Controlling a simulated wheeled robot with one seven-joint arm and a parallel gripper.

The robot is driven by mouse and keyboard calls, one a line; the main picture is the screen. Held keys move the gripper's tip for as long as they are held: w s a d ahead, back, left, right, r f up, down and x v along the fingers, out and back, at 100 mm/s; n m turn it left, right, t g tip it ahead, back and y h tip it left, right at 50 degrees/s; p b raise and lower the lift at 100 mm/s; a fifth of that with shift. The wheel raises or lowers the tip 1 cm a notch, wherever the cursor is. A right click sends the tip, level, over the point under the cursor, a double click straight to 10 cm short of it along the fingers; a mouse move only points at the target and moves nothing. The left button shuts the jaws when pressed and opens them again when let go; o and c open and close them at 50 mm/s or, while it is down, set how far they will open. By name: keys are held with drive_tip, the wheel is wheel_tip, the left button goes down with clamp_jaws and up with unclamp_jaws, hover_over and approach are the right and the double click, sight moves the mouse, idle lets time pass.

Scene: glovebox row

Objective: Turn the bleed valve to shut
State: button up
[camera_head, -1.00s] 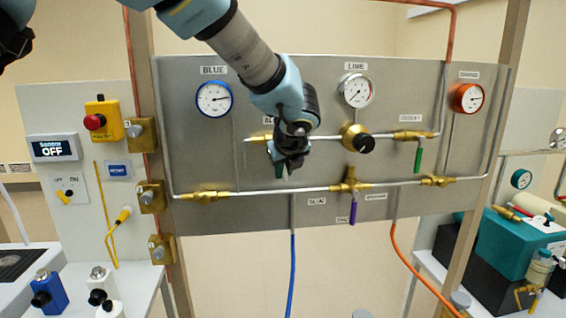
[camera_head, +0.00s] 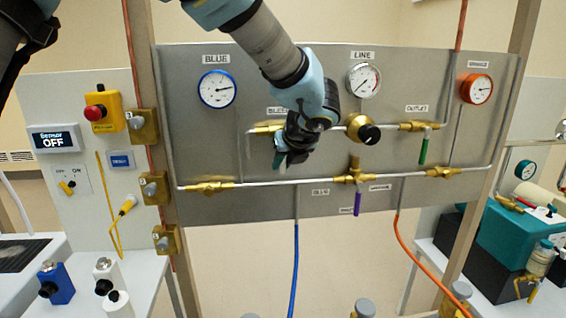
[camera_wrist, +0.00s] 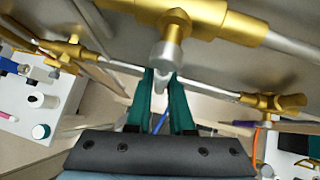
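The bleed valve (camera_head: 264,128) is a brass body on the upper pipe at the left of the grey panel, under a label partly hidden by my arm. In the wrist view its brass body (camera_wrist: 212,14) is at the top, with a silver stem (camera_wrist: 167,52) reaching down between my teal fingertips. My gripper (camera_head: 282,158) is in front of the panel, just below that valve, its fingers tilted down and left. In the wrist view my gripper (camera_wrist: 161,82) has its fingers apart, one on each side of a light metal lever part. Whether they press on it is unclear.
The outlet valve's green lever (camera_head: 423,151) hangs down at right. A round black-and-brass knob (camera_head: 368,133) is close right of my gripper. A purple lever (camera_head: 357,204) hangs below the lower pipe (camera_head: 275,184). Blue (camera_head: 295,260) and orange (camera_head: 405,240) hoses hang below the panel.

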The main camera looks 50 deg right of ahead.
drive_tip(key=o, duration=0.4)
drive_tip(key=b+v, duration=0.3)
drive_tip(key=v, duration=0.7)
drive_tip(key=shift+s+a+r, duration=0.2)
drive_tip(key=shift+a, duration=0.05)
idle(0.5)
drive_tip(key=w+a+f+n+g+y, duration=0.1)
drive_tip(key=w+a+f+n, duration=0.4)
drive_tip(key=a, duration=0.3)
drive_tip(key=w+a+f+n+g+y+b, duration=0.1)
drive_tip(key=w+a+f+n+y, duration=0.15)
drive_tip(key=w+a+n, duration=0.4)
drive_tip(key=w+a+f+n+g+y, duration=0.1)
drive_tip(key=w+a+f+n, duration=0.45)
drive_tip(key=a, duration=0.25)
drive_tip(key=a+f+n+g, duration=0.1)
drive_tip(key=a+f+n, duration=0.2)
drive_tip(key=a+n, duration=0.5)
drive_tip(key=a+f+n+g+b, duration=0.1)
drive_tip(key=a+f+n, duration=0.2)
drive_tip(key=a+n, duration=0.4)
drive_tip(key=a+f+n+g, duration=0.1)
drive_tip(key=a+f+n, duration=0.2)
drive_tip(key=a+n, duration=0.5)
drive_tip(key=s+a, duration=0.1)
drive_tip(key=a, duration=0.4)
drive_tip(key=shift+a+f+n+h, duration=0.2)
drive_tip(key=shift+a+n+h, duration=0.1)
drive_tip(key=shift+a+h, duration=0.1)
